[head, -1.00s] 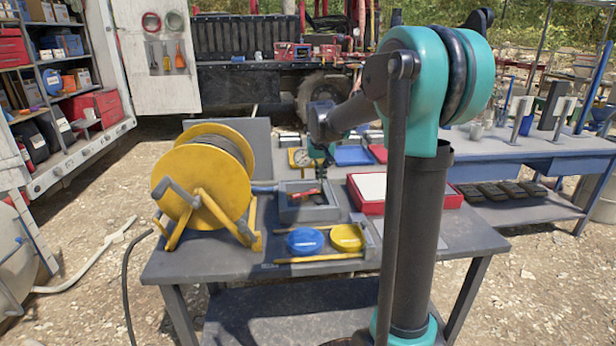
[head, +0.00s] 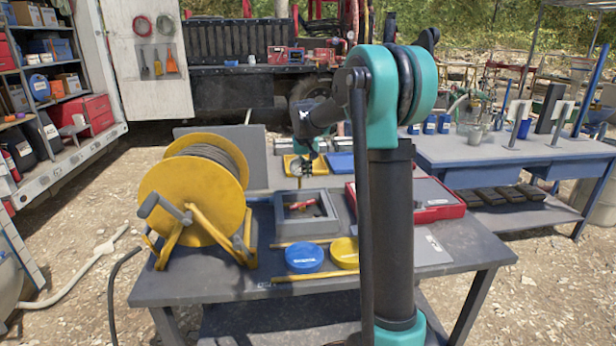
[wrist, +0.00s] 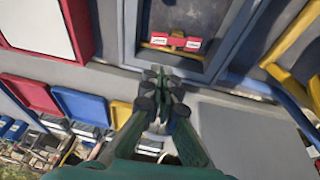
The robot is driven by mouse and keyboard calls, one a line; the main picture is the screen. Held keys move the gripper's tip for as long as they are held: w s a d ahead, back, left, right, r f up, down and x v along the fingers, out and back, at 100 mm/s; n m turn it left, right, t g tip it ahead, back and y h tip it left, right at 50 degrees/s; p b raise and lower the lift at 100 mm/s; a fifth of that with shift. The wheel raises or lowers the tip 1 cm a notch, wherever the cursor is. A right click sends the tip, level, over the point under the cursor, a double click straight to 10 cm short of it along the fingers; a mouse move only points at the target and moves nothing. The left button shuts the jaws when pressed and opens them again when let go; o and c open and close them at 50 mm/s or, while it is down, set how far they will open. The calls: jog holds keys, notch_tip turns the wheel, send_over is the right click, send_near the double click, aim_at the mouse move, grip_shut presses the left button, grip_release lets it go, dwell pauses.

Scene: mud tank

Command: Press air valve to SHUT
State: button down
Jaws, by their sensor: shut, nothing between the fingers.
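A grey open box (head: 340,222) stands on the table, and a small red part with pale marks (head: 303,205) lies inside it. In the wrist view the box (wrist: 212,68) holds two red tabs with white labels (wrist: 176,41) beside a thin yellow strip. The label text is too small to read, so I cannot tell whether the valve is shut. My gripper (head: 303,172) hangs over the table just behind the box's far wall. In the wrist view my gripper (wrist: 163,88) is shut and empty, apart from the red tabs.
A yellow hose reel (head: 190,200) stands left of the box. Blue (head: 304,258) and yellow (head: 345,252) discs lie in front of it, between yellow rods. A red case (head: 440,212) is at the right, and yellow and blue trays (head: 340,163) lie behind.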

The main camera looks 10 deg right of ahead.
aim_at(313, 201)
jog(key=x, duration=1)
jog(key=shift+s+d+f, duration=0.25)
jog(key=shift+s, duration=0.1)
jog(key=shift+d+f, duration=0.1)
jog(key=shift+f, duration=0.4)
jog(key=shift+d+f+y, duration=0.15)
jog(key=shift+d+y, duration=0.1)
jog(key=shift+y, duration=0.25)
jog(key=shift+d+f+y, duration=0.35)
jog(key=shift+d+y, duration=0.1)
jog(key=shift+y, duration=0.45)
jog(key=shift+f, duration=0.2)
jog(key=shift+r, duration=0.1)
jog(key=shift+r, duration=0.7)
jog(key=shift+r, duration=0.1)
